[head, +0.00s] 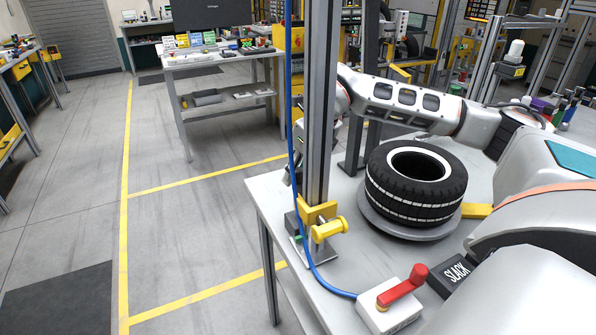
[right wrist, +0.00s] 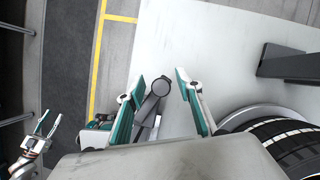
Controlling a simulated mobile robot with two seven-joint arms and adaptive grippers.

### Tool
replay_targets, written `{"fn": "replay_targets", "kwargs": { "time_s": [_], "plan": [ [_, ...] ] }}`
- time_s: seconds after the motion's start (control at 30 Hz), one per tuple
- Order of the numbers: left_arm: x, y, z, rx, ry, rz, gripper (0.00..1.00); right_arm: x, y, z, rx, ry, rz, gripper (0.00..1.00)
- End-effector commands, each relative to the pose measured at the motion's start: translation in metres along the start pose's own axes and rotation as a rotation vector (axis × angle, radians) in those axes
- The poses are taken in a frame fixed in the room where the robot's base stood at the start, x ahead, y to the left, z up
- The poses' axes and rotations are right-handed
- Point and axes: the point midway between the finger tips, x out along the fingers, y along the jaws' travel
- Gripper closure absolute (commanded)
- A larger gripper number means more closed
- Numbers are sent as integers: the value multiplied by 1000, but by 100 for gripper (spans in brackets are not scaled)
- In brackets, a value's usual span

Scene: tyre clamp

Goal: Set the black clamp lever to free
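The black clamp lever shows in the right wrist view as a dark arm with a round knob (right wrist: 160,87). My right gripper (right wrist: 160,74) is open, with a finger on each side of the knob and a visible gap to each. In the head view the right arm reaches across behind the grey post, which mostly hides its gripper and the lever. A second open gripper with teal fingers, apparently my left (right wrist: 44,124), is at the left of the right wrist view, away from the lever; it is not seen in the head view.
A tyre (head: 392,190) lies on a round grey plate on the table (head: 268,192). The grey post (head: 319,100) with a yellow clamp (head: 322,222) stands at the table's left edge. A red lever (head: 403,286) sits on a white box near a "SLACK" label (head: 457,272).

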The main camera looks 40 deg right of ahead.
Motion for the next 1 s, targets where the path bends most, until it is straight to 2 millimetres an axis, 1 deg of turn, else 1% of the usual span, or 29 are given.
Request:
{"fn": "replay_targets", "kwargs": {
  "time_s": [0.23,0.37,0.47,0.7,0.8,0.9,1.0],
  "plan": [
    [0,0,1,1,-2,-1,60,-1,0,0,0,1,0,64],
    [0,0,0,0,-1,-1,60,-12,0,0,0,-1,0,64],
    [0,0,0,0,0,0,60,-30,0,1,0,-3,0,64],
    [0,0,0,0,1,0,60,-79,0,1,0,-4,-1,64],
    [0,0,0,-1,1,0,60,-96,0,1,0,-2,0,64],
    [0,0,0,-1,1,0,60,-109,0,1,0,-2,0,64],
    [0,0,0,-1,1,0,60,-116,0,0,-1,0,1,64]
  ]
}}
